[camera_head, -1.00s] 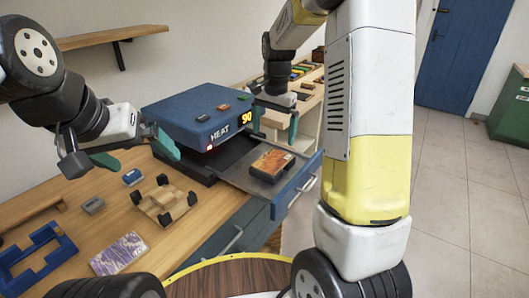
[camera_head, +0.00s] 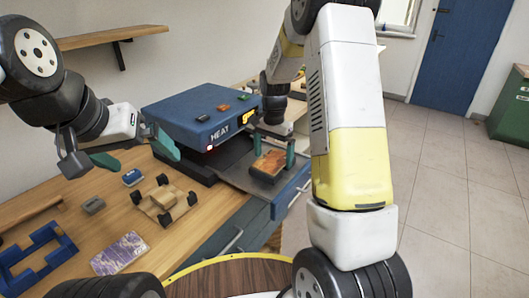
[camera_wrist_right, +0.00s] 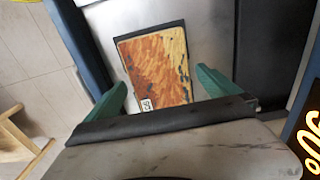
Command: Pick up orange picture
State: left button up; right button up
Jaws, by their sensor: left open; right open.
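The orange picture (camera_head: 269,164) is a small flat panel with an orange streaked face and a dark edge. It lies on the grey pull-out tray (camera_head: 237,177) of the blue heat press (camera_head: 200,117). In the right wrist view the orange picture (camera_wrist_right: 157,68) lies just beyond my right gripper (camera_wrist_right: 162,92), whose green fingers are spread on either side of its near end. In the head view my right gripper (camera_head: 273,149) is above the tray at the picture, open and empty. My left gripper (camera_head: 138,151) is open and empty above the table, left of the press.
A wall shelf (camera_head: 112,35) is at the back left. Open tiled floor lies right.

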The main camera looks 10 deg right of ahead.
jog(key=c, duration=1.3)
jog(key=shift+r, duration=0.1)
